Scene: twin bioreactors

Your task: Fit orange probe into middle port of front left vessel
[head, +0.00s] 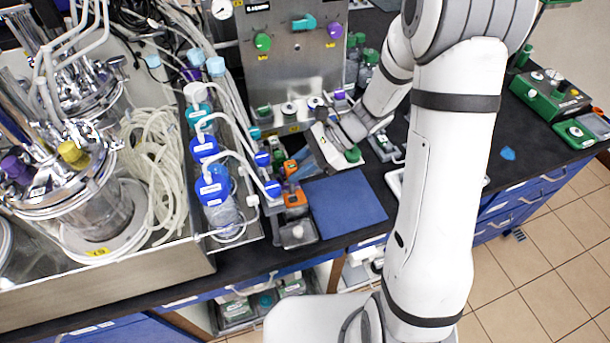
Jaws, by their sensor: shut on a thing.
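My gripper (318,142) is above the bench, left of my forearm. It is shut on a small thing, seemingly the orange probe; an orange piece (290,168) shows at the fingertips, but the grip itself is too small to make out. A glass vessel (105,212) with a steel lid stands at the left, well apart from my gripper. Its lid carries a yellow cap (72,152) and a purple cap (14,166). Tubes and fittings crowd the lid, and I cannot make out an empty middle port.
Blue-capped bottles (212,184) with tubing stand between my gripper and the vessel. A control panel (290,55) rises behind. A blue mat (345,204) lies clear on the black bench. Coiled tubing (155,150) lies right of the vessel. Green devices (548,92) stand far right.

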